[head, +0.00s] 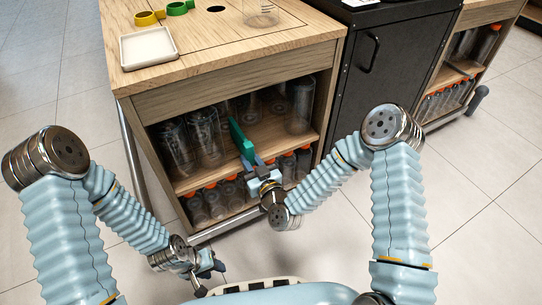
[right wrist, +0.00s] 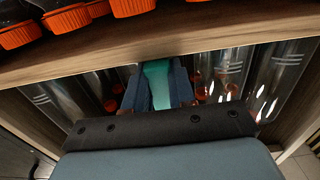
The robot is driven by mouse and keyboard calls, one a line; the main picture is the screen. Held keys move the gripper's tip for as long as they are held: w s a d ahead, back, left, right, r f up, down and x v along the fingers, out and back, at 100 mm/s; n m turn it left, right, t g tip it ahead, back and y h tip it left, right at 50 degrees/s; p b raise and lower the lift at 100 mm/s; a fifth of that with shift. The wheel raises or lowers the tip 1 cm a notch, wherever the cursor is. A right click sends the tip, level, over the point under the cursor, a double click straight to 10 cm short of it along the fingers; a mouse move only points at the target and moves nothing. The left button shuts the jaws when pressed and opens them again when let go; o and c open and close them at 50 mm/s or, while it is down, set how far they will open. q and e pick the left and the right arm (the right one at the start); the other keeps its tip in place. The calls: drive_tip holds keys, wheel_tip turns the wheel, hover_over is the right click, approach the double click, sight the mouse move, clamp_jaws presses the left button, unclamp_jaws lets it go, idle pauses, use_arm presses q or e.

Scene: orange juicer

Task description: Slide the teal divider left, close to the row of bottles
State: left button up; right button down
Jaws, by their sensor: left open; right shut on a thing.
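The teal divider (head: 240,138) stands upright on the upper shelf of the wooden cabinet. My right gripper (head: 257,170) is shut on its front end, which also shows between the two dark fingers in the right wrist view (right wrist: 158,88). Clear bottles (head: 203,135) stand on the shelf to the left of the divider in the head view, close to it. More clear bottles (head: 299,108) stand to its right. My left gripper (head: 210,266) is open and empty, low in front of the cabinet, away from the divider.
Orange-capped bottles (head: 213,200) fill the lower shelf, just below my right gripper. The upper shelf's front edge (head: 205,178) runs beneath it. A white tray (head: 148,48) sits on the cabinet top. A black unit (head: 385,70) stands to the right. Floor in front is clear.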

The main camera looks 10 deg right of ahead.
use_arm(q)
drive_tip(key=shift+f+b, duration=0.3)
drive_tip(key=shift+f, duration=0.15)
use_arm(e)
drive_tip(key=shift+s+a, duration=0.3)
drive_tip(key=shift+a, duration=0.6)
drive_tip(key=shift+s+a, duration=0.3)
drive_tip(key=shift+a, duration=0.6)
drive_tip(key=c, duration=1.1)
unclamp_jaws()
